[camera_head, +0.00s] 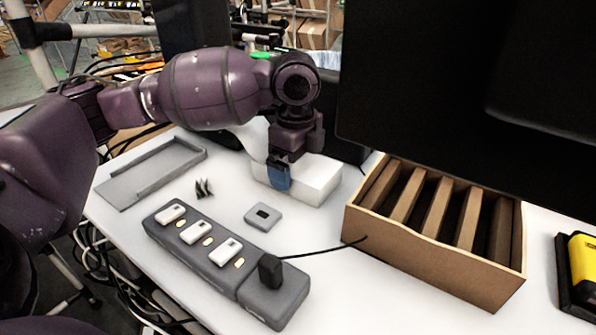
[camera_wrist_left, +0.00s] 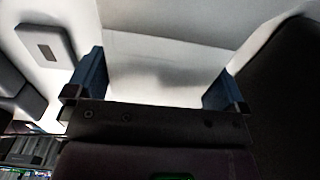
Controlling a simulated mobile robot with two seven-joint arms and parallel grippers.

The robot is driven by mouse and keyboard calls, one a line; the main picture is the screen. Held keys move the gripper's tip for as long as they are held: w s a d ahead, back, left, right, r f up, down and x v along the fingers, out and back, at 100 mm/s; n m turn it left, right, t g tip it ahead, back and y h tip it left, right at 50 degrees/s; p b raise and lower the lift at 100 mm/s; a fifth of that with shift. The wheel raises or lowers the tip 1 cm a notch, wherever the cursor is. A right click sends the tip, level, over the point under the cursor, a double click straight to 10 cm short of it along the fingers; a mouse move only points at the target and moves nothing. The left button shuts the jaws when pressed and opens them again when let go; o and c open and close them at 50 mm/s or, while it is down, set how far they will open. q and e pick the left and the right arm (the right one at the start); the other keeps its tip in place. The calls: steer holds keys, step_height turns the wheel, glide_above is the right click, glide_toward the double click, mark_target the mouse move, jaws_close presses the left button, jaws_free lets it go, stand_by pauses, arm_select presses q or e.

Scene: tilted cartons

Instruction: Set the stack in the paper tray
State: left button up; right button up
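The stack is a white block of paper (camera_head: 325,180) lying on the white table, below my left forearm in the head view. My left gripper (camera_head: 283,172) points down at the stack's left part, with a blue fingertip in front of its near side. In the left wrist view, the two blue fingers (camera_wrist_left: 157,88) stand wide apart with the white stack (camera_wrist_left: 165,65) between them; I cannot see clearly whether they touch it. The paper tray (camera_head: 135,188) is grey, shallow and empty, to the left of the stack. My right gripper is not in view.
A grey power strip (camera_head: 205,255) with white plugs and a black plug lies in front. A small grey square (camera_head: 263,216) and dark clips (camera_head: 203,188) lie near the stack. A slotted wooden box (camera_head: 430,255) and a dark monitor (camera_head: 460,90) stand right.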

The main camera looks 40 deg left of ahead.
arm_select(q)
steer(key=c, duration=0.9)
steer(key=shift+r, duration=0.25)
step_height(320, 180, up, 4)
steer(key=shift+r+p, duration=0.15)
steer(key=shift+p, duration=0.7)
step_height(320, 180, up, 15)
steer(key=p, duration=0.4)
steer(key=shift+r+p, duration=0.1)
steer(key=shift+p, duration=0.3)
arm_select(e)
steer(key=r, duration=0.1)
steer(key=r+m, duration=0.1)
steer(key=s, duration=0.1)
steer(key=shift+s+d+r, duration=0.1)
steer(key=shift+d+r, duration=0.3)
